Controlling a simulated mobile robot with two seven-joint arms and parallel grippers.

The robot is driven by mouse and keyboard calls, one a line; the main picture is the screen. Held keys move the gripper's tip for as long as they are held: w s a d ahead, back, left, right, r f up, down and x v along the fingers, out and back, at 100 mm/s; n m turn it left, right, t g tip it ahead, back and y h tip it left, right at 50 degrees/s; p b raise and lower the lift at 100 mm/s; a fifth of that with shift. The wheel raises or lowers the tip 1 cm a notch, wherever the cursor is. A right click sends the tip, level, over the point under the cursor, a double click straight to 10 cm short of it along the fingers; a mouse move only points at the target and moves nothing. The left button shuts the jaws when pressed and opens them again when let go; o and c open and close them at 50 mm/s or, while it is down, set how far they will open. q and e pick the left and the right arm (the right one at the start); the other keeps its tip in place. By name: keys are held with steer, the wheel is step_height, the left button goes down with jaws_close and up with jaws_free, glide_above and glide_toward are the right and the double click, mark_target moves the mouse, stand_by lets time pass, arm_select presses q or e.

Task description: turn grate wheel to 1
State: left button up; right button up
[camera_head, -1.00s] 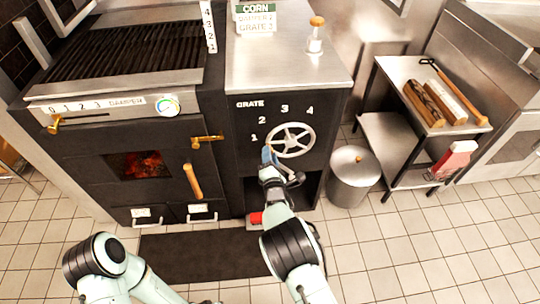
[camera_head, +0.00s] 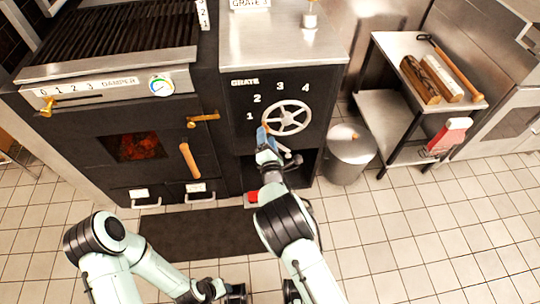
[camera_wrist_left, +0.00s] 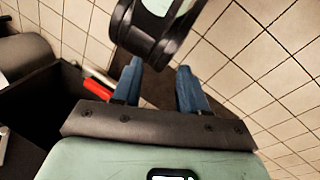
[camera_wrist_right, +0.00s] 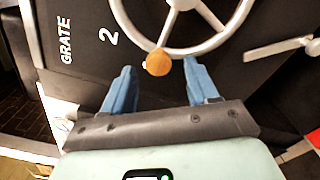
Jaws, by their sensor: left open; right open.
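The grate wheel (camera_head: 288,119) is a pale metal spoked handwheel on the black front panel, under the numbers 1 to 4. Its orange knob (camera_wrist_right: 158,63) sits at the rim's lower left, below the 1 (camera_head: 249,116) in the head view. My right gripper (camera_head: 265,137) is at the knob. In the right wrist view its blue fingers (camera_wrist_right: 162,80) are open, with the knob between and just beyond the tips; I cannot tell if they touch it. My left gripper (camera_head: 236,293) is low in the head view, away from the wheel; its fingers (camera_wrist_left: 160,85) are open and empty.
An orange handle (camera_head: 189,161) is on the oven door left of the wheel. A lidded metal bin (camera_head: 349,157) stands right of the panel, beside a steel cart (camera_head: 385,112) with logs. A red object (camera_head: 253,197) lies low under the wheel. The tiled floor is open at right.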

arm_select(q)
steer(key=shift+g, duration=0.6)
steer(key=s, duration=0.1)
steer(key=s+d+r+p, duration=0.1)
steer(key=s+r, duration=0.1)
steer(key=shift+d+r+p, duration=0.25)
steer(key=shift+p, duration=0.1)
arm_select(e)
steer(key=s, duration=1.1)
steer(key=shift+s+d, duration=0.25)
